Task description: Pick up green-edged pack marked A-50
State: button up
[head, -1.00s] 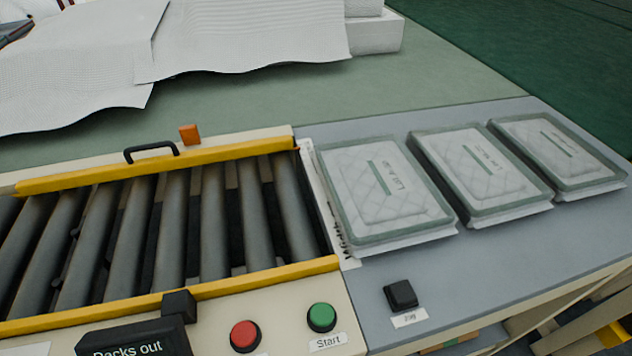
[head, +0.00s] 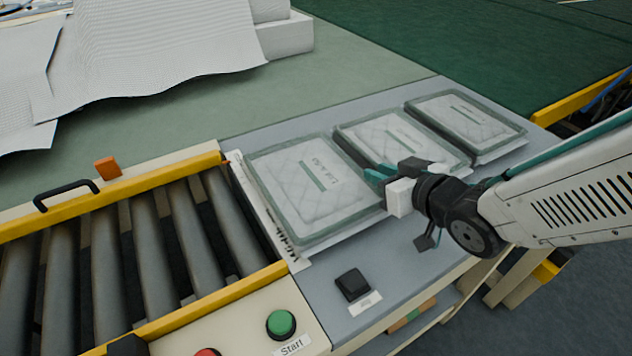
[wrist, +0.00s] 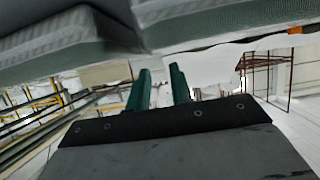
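Three quilted white packs with green edges lie in a row on the grey table: a left pack (head: 300,195), a middle pack (head: 385,130) and a right pack (head: 462,115). My gripper (head: 376,173) is at the near side of the row, around the gap between left and middle packs, hiding part of the middle pack. In the wrist view its two green fingers (wrist: 160,85) stand apart with nothing between them. Pack edges (wrist: 200,22) show across the top there.
A roller conveyor (head: 125,235) with yellow rails is left of the packs. A black block (head: 352,284) and a green Start button (head: 281,323) are at the front. White wadding sheets (head: 150,50) lie behind.

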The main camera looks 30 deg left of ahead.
aim_at(352, 160)
jog(key=x, duration=0.7)
jog(key=shift+w+a+r, duration=0.1)
jog(key=shift+w+a, duration=0.05)
jog(key=shift+a, duration=0.25)
grip_shut()
